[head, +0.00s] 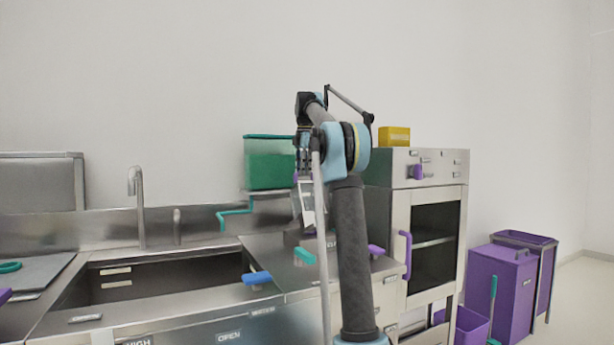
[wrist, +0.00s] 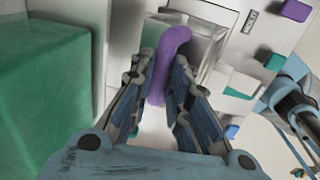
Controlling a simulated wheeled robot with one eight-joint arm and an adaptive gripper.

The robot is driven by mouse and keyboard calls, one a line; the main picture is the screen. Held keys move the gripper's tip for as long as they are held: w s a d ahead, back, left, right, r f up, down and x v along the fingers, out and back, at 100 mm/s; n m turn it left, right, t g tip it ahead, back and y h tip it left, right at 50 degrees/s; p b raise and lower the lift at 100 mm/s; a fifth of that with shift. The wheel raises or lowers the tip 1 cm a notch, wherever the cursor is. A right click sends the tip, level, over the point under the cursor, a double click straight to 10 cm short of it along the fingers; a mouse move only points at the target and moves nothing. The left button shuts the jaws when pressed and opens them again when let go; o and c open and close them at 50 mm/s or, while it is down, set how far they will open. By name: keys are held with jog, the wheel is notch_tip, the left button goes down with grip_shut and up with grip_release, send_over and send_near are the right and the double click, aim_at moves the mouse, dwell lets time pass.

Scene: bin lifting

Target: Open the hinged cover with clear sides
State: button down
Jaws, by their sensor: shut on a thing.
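A box-like cover with see-through sides (wrist: 207,42) shows near the top middle of the wrist view. A curved purple handle (wrist: 174,42) stands in front of it. My gripper (wrist: 160,82) has its two fingers on either side of the handle and is shut on it. In the head view my gripper (head: 305,188) points down over the counter, beside the green bin. There, my arm hides most of the cover and the handle, so how far the cover is tilted cannot be told.
A green bin (head: 268,163) sits on a shelf left of my gripper and also fills the wrist view's left side (wrist: 45,95). A steel sink (head: 150,280) lies left. A cabinet with a purple-handled door (head: 433,245) stands right, with a yellow box (head: 394,136) on top.

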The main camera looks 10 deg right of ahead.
jog(key=shift+w+a+r, duration=0.1)
jog(key=shift+w+a, duration=0.15)
jog(key=shift+w, duration=0.5)
jog(key=shift+w+a, duration=0.25)
jog(key=shift+w, duration=0.5)
